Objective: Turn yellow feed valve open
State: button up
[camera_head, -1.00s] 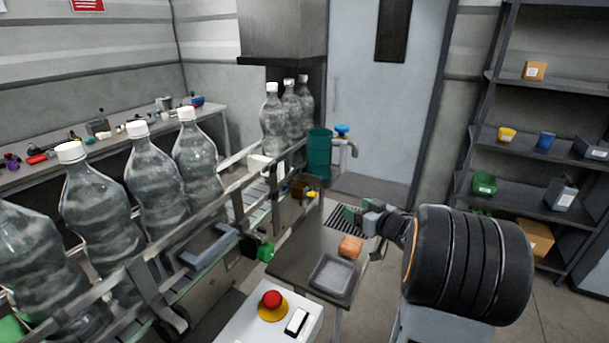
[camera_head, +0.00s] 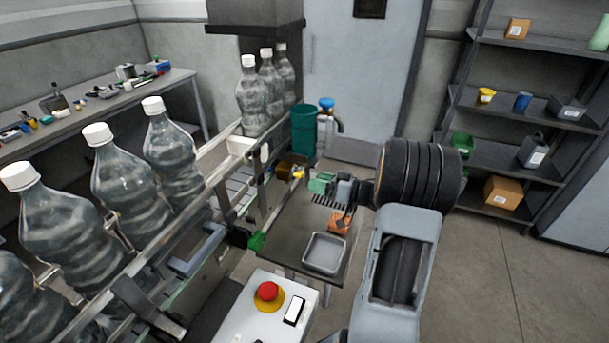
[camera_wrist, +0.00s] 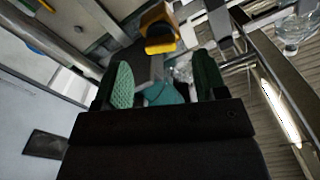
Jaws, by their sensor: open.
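The yellow feed valve (camera_head: 298,173) is a small yellow handle on a brown block at the conveyor's side, left of my gripper. In the wrist view the yellow handle (camera_wrist: 160,47) lies just beyond the fingertips, roughly midway between them. My gripper (camera_head: 320,184) has green pads and hovers above the far end of the small metal table. In the wrist view its two fingers (camera_wrist: 165,82) are apart with nothing held between them. The handle appears apart from both fingers. How far the valve is turned cannot be told.
The small table holds a grey tray (camera_head: 325,268) and an orange block (camera_head: 340,222). A teal bin (camera_head: 303,130) and a blue-topped tap (camera_head: 326,104) stand behind. Large bottles (camera_head: 172,150) line the conveyor. A red button (camera_head: 268,291) sits in front. Floor at right is clear.

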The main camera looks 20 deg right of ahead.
jog(key=shift+p+x, duration=0.35)
jog(key=shift+x, duration=2)
jog(key=c, duration=0.9)
jog(key=shift+n+b, duration=0.7)
jog(key=shift+c, duration=0.2)
jog(key=o, duration=0.9)
jog(key=shift+o, duration=0.2)
jog(key=shift+d, duration=0.1)
jog(key=b+v, duration=0.2)
jog(key=v, duration=1.1)
jog(key=shift+s+d+b, duration=0.25)
jog(key=shift+b, duration=0.15)
